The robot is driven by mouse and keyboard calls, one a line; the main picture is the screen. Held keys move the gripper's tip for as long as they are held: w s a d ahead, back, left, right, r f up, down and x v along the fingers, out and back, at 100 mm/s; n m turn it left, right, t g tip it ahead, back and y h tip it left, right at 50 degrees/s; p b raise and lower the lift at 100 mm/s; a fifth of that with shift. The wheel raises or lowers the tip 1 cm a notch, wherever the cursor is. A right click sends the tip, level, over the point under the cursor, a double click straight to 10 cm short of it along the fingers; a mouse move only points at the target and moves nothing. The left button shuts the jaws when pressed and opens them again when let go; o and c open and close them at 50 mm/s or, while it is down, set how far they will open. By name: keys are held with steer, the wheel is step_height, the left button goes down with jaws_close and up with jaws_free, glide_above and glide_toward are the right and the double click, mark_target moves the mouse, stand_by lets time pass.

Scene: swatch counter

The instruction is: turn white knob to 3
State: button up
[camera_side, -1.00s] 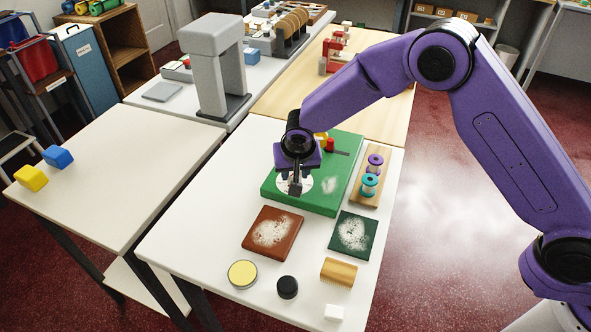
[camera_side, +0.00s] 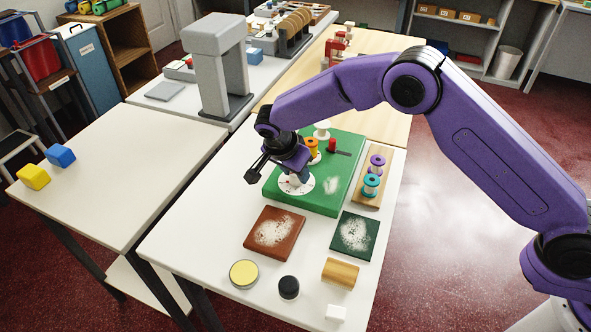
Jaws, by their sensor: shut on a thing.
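The white knob (camera_side: 296,181) is at the middle of a round white dial (camera_side: 293,191) on the front left of the green panel (camera_side: 320,202). The dial has small marks, too small to read, so I cannot tell where the knob points. My gripper (camera_side: 294,175) is down at the dial, shut on the white knob and tilted, with its wrist leaning to the left. The hand hides most of the knob and the back of the dial.
Behind the hand on the panel stand an orange spool-like piece (camera_side: 312,147), a red peg (camera_side: 332,145) and a white piece (camera_side: 322,131). A wooden rack with spools (camera_side: 371,186) stands right. A brown pad (camera_side: 273,232) and dark green pad (camera_side: 354,235) lie in front.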

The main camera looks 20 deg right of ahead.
stand_by(0.4)
steer(key=shift+f, duration=0.1)
steer(key=o, duration=1)
steer(key=shift+a, duration=0.1)
steer(key=v, duration=1.7)
steer(key=shift+r, duration=0.3)
